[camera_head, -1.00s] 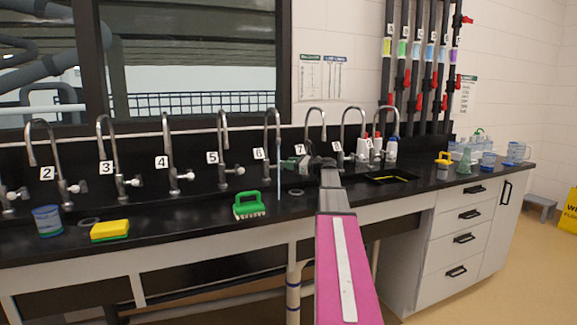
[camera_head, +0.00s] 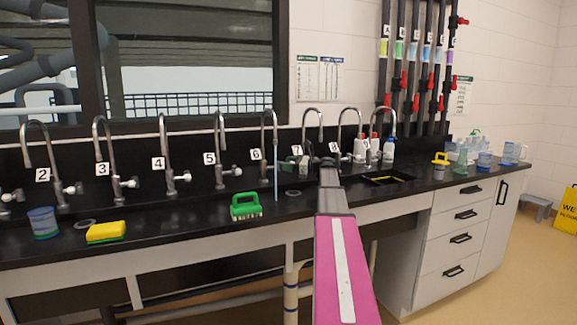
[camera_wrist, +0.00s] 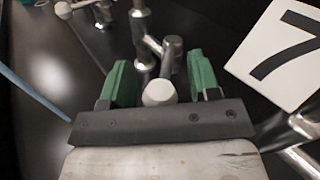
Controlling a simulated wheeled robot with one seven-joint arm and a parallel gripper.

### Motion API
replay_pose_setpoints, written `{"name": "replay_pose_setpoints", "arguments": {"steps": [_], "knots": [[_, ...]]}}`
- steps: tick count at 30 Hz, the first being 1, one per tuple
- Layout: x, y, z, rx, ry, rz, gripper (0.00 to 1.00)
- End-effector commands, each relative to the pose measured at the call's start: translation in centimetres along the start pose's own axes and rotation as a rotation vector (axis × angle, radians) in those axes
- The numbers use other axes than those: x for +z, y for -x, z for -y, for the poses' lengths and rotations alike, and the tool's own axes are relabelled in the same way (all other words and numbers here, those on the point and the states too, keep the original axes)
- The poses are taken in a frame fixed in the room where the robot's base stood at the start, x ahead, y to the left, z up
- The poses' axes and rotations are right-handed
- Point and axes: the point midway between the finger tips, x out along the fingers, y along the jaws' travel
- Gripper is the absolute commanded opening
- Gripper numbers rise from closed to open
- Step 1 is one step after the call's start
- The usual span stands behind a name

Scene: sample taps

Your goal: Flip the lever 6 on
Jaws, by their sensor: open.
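Tap 6 (camera_head: 268,120) stands behind the black counter, with its number 6 label (camera_head: 256,154) to its left. A thin pale blue stream hangs below its spout (camera_head: 276,165). In the wrist view, a white-tipped lever (camera_wrist: 158,93) on a metal valve sits between the green fingers of my gripper (camera_wrist: 160,85), left of the number 7 label (camera_wrist: 283,52); it appears to be tap 6's lever. My gripper is open around it, with gaps visible on both sides.
A green brush (camera_head: 246,205), a yellow sponge (camera_head: 106,232) and a blue cup (camera_head: 43,222) rest on the counter. Tap 7 (camera_head: 312,122) stands close on the right. Tap 5 (camera_head: 220,150) stands on the left.

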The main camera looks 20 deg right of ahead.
Motion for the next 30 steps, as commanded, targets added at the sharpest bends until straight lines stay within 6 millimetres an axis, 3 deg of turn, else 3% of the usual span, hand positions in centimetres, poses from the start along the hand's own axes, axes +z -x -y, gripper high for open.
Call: {"name": "replay_pose_setpoints", "arguments": {"steps": [18,30], "knots": [[0.0,9.5,0.0,-0.002,0.000,0.000,0.56],[0.0,10.6,0.0,0.000,0.000,0.000,0.56]]}}
